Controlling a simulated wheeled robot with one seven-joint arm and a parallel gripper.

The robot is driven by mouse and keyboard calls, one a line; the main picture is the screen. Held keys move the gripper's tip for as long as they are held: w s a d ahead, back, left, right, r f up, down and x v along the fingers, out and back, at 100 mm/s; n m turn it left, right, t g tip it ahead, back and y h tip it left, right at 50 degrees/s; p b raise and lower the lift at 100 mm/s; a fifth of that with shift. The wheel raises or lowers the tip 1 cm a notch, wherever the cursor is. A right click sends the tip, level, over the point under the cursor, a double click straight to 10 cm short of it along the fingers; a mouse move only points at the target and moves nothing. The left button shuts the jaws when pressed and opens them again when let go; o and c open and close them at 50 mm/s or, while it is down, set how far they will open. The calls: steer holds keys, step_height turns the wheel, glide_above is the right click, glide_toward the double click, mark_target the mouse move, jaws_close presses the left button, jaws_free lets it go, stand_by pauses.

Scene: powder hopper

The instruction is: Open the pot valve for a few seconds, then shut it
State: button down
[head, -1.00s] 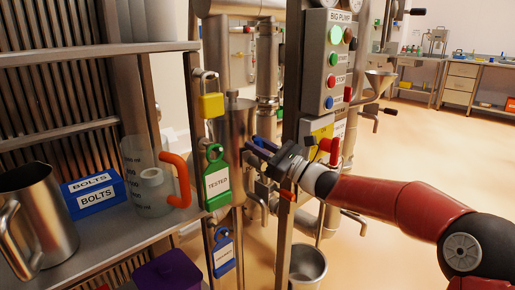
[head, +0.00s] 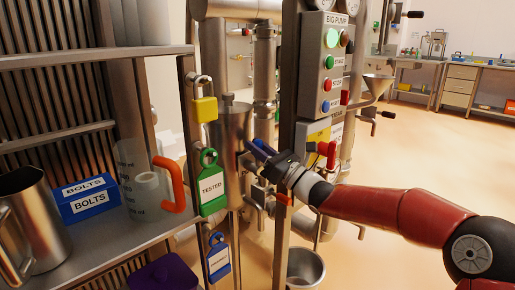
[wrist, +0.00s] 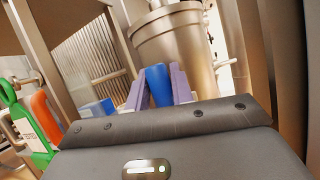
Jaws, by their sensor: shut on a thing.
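The steel pot (head: 233,125) hangs behind the shelf post in the head view, and its underside and body (wrist: 170,45) fill the top of the wrist view. A blue handle (wrist: 158,85) stands between the two purple fingers of my gripper (wrist: 157,88), just in front of the pot. I take it for the pot valve's handle. My gripper (head: 260,150) reaches in from the right in the head view, close to the lower pot, and is shut on the blue handle. The valve body and its outlet are mostly hidden, so I cannot tell the valve's position.
A steel post with the BIG PUMP button panel (head: 324,70) stands right beside my wrist. A red handle (head: 331,152) is behind my arm. A green TESTED tag (head: 211,186) and yellow padlock (head: 205,109) hang left. A bucket (head: 305,268) stands below. The floor at right is clear.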

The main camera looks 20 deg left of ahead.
steer(key=shift+w+d, duration=0.3)
steer(key=shift+w, duration=0.15)
steer(key=c, duration=1.3)
jaws_free()
steer(key=shift+w, duration=0.15)
steer(key=shift+o, duration=0.2)
steer(key=shift+d+f, duration=0.1)
steer(key=b+v, duration=0.1)
steer(key=v, duration=0.6)
steer(key=shift+s+d, duration=0.25)
steer(key=shift+s, duration=0.05)
steer(key=shift+f, duration=0.1)
steer(key=shift+c, duration=0.2)
stand_by(2.8)
